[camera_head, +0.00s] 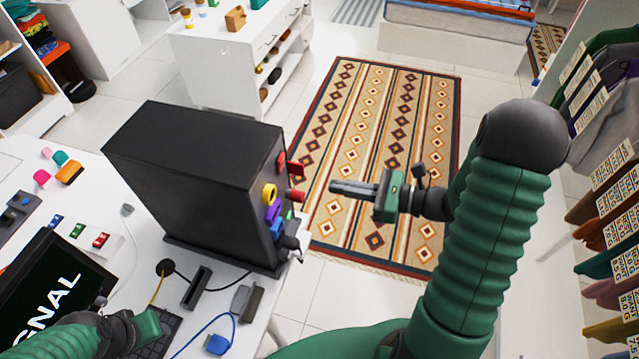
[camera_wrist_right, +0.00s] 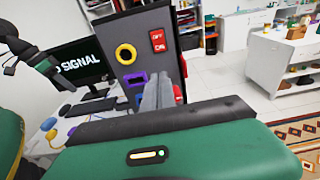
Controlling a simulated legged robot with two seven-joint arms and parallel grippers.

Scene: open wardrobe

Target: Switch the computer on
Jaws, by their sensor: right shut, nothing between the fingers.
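The black computer tower (camera_head: 190,175) stands upright on the white desk, its port panel facing right. In the wrist view, the tower's front (camera_wrist_right: 140,22) carries a red switch (camera_wrist_right: 158,41) marked OFF and ON, a yellow ring port (camera_wrist_right: 126,54) and a purple port (camera_wrist_right: 134,80). The monitor (camera_head: 48,292) reads "SIGNAL". My right gripper (camera_head: 335,187) is shut and empty, pointing at the panel from the right and apart from it. Its fingers (camera_wrist_right: 165,93) hide part of a red piece low on the panel. My left gripper (camera_head: 148,326) is over the keyboard; its fingertips are unclear.
A blue-ended cable (camera_head: 217,343), a grey block (camera_head: 247,302) and small coloured pieces (camera_head: 68,172) lie on the desk. A white cabinet (camera_head: 225,65) stands behind. Clothes with tags (camera_head: 610,200) hang at right. The patterned rug (camera_head: 375,140) is clear.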

